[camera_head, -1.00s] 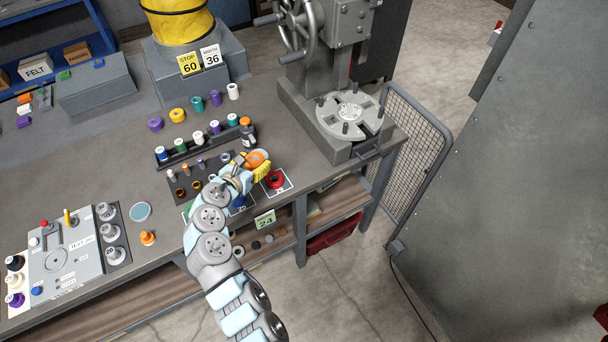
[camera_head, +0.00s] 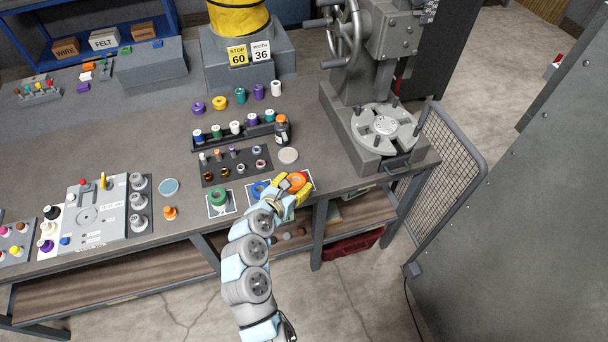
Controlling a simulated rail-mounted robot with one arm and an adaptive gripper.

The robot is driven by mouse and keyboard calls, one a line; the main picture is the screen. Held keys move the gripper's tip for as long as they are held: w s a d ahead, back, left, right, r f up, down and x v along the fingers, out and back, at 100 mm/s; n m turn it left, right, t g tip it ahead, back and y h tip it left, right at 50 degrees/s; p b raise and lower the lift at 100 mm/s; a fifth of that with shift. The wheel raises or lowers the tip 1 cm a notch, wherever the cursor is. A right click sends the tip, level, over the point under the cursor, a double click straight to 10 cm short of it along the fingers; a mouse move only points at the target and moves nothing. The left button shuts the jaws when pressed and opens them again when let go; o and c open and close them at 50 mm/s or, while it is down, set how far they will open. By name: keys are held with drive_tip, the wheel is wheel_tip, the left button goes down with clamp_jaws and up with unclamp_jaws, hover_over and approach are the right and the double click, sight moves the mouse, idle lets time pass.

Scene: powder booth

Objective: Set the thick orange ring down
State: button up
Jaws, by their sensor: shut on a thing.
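My gripper (camera_head: 291,188) has yellow fingers and is shut on the thick orange ring (camera_head: 297,180). It is over the right end of the row of marked cards near the bench's front edge. The gripper and ring cover most of the right card, and I cannot tell whether the ring touches anything below. A green ring (camera_head: 219,197) sits on the left card (camera_head: 221,211). A blue ring (camera_head: 260,188) is on the middle card, partly hidden by my gripper. The red ring seen earlier on the right card is hidden.
A dark tray (camera_head: 236,166) with small parts lies behind the cards, beside a pale round disc (camera_head: 288,155). Behind it stand a rack (camera_head: 208,141) of coloured spools and a dark bottle (camera_head: 281,131). A press with a round table (camera_head: 385,126) is at right.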

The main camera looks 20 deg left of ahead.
drive_tip(key=w+a+f, duration=0.1)
drive_tip(key=w+f, duration=0.1)
drive_tip(key=w, duration=0.1)
drive_tip(key=w+a+f+b, duration=0.1)
drive_tip(key=w+f, duration=0.2)
drive_tip(key=w, duration=0.1)
drive_tip(key=w+a+f, duration=0.1)
drive_tip(key=w+f, duration=0.1)
drive_tip(key=w, duration=0.1)
drive_tip(key=shift+w+f, duration=0.15)
drive_tip(key=shift+w+a+f+b, duration=0.2)
drive_tip(key=shift+w+f+b, duration=0.5)
drive_tip(key=shift+f, duration=0.15)
drive_tip(key=shift+w+f+b, duration=0.1)
drive_tip(key=shift+f+b, duration=0.65)
drive_tip(key=shift+f, duration=0.8)
drive_tip(key=shift+f+b, duration=0.3)
drive_tip(key=shift+f, duration=0.25)
drive_tip(key=o, duration=1.2)
drive_tip(key=shift+o, duration=0.2)
drive_tip(key=shift+r+p, duration=0.5)
drive_tip(key=shift+r, duration=0.15)
drive_tip(key=p+v, duration=0.2)
drive_tip(key=v, duration=1)
drive_tip(key=shift+f, duration=0.2)
